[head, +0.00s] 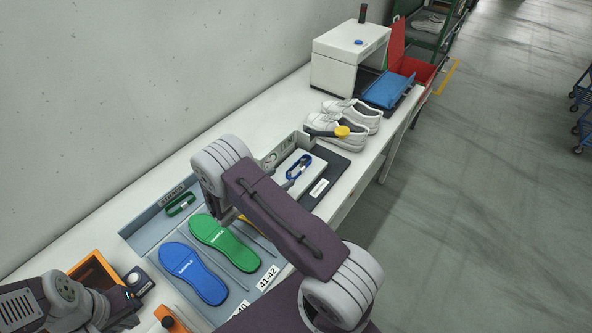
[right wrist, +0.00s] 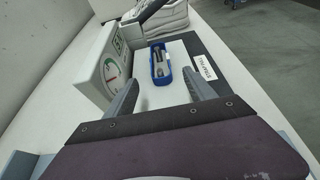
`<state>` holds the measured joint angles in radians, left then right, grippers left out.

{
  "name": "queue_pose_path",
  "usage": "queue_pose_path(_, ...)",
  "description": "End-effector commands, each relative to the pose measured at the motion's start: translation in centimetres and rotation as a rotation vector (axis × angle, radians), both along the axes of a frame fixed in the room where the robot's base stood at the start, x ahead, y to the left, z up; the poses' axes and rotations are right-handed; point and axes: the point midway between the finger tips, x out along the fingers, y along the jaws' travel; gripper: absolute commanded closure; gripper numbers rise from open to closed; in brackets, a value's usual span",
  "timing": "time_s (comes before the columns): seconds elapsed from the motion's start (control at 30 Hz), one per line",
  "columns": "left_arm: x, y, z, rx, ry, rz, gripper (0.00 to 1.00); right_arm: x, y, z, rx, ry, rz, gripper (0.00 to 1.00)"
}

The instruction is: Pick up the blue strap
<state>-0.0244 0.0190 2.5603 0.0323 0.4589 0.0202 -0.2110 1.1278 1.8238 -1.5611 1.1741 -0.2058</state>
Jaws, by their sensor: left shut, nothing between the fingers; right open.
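The blue strap (head: 298,167) is a small loop with a pale middle, lying on a white plate (head: 312,183) beside a labelled card. In the right wrist view the strap (right wrist: 160,66) lies ahead, between the lines of the two fingers. My right gripper (right wrist: 160,92) is open and empty, short of the strap; in the head view my right arm largely hides it. My left gripper (head: 128,303) is shut and empty at the lower left, far from the strap.
A dial gauge (right wrist: 112,68) stands left of the strap. White shoes (head: 350,117) sit beyond it. A blue-grey tray holds a green strap (head: 180,204), a green insole (head: 224,242) and a blue insole (head: 193,273). A white box (head: 345,65) stands at the back.

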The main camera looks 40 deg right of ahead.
Motion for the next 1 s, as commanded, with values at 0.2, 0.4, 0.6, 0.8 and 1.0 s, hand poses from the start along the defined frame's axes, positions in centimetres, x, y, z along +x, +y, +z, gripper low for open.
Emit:
queue_pose_path(0.2,0.0,0.0,1.1,0.0,0.0,0.0,1.0,0.7,-2.9,-1.0,0.002,0.001,-0.005,0.36)
queue_pose_path(0.4,0.0,0.0,1.7,0.0,0.0,0.0,1.0,1.0,-4.0,-1.2,0.002,0.002,-0.006,0.36)
queue_pose_path(0.6,0.0,0.0,2.8,0.0,-0.001,0.0,1.0,1.9,-7.2,-2.4,0.002,0.001,-0.006,0.36)
queue_pose_path(0.8,0.0,0.0,2.8,0.0,0.0,0.0,1.0,2.2,-7.8,-2.9,0.002,0.0,-0.004,0.36)
queue_pose_path(1.0,0.0,0.0,2.8,0.0,0.0,0.0,1.0,2.2,-7.8,-2.9,0.002,0.0,-0.004,0.67)
